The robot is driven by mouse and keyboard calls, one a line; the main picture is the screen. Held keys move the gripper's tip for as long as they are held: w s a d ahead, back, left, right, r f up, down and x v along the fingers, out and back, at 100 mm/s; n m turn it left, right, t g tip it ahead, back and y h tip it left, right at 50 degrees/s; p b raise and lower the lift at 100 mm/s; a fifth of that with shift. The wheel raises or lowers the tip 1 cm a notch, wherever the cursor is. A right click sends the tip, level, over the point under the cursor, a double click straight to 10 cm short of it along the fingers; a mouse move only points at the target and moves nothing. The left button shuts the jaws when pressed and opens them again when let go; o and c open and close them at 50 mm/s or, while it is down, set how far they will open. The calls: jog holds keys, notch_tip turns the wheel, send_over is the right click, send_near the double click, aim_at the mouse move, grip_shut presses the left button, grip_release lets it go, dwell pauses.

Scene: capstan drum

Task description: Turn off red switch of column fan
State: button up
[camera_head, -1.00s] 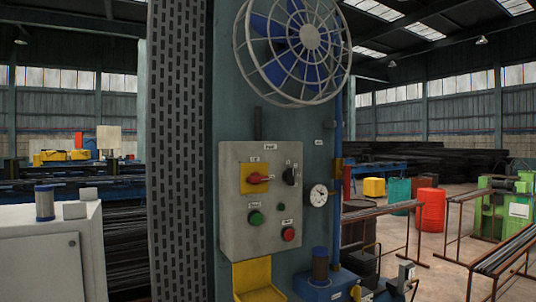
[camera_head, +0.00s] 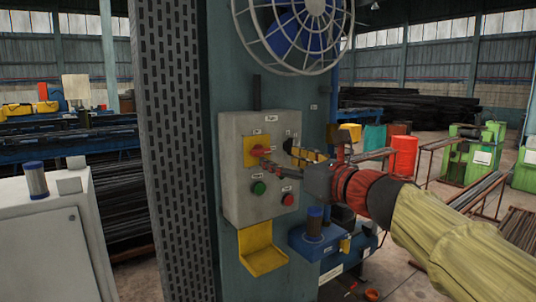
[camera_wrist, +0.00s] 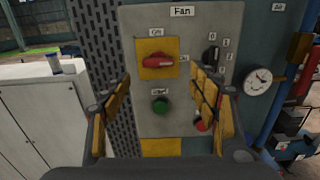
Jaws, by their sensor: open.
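The red switch (camera_head: 257,150) sits on a yellow square plate on the grey control box (camera_head: 232,190), below the column fan (camera_head: 300,25). In the wrist view the red switch (camera_wrist: 157,62) lies roughly horizontal. An "Off" label (camera_wrist: 156,32) is above it and a small label, too small to read surely, is to its right. My gripper (camera_head: 280,158) is in front of the box. In the wrist view my gripper (camera_wrist: 160,82) is open, with the switch showing between and beyond its fingers. I cannot tell whether a finger touches it.
A green button (camera_wrist: 161,105), a red button (camera_wrist: 201,124) and a black knob (camera_wrist: 211,55) are on the same box. A round gauge (camera_wrist: 258,81) is to its right. A yellow holder (camera_head: 260,248) hangs below. A white cabinet (camera_head: 50,245) stands at left.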

aim_at(263, 152)
jog(key=p+x, duration=0.1)
jog(key=x, duration=0.6)
jog(key=shift+w+a, duration=0.15)
jog(key=shift+a, duration=0.15)
jog(key=shift+c, duration=0.2)
jog(key=c, duration=1.1)
jog(key=shift+c, duration=0.2)
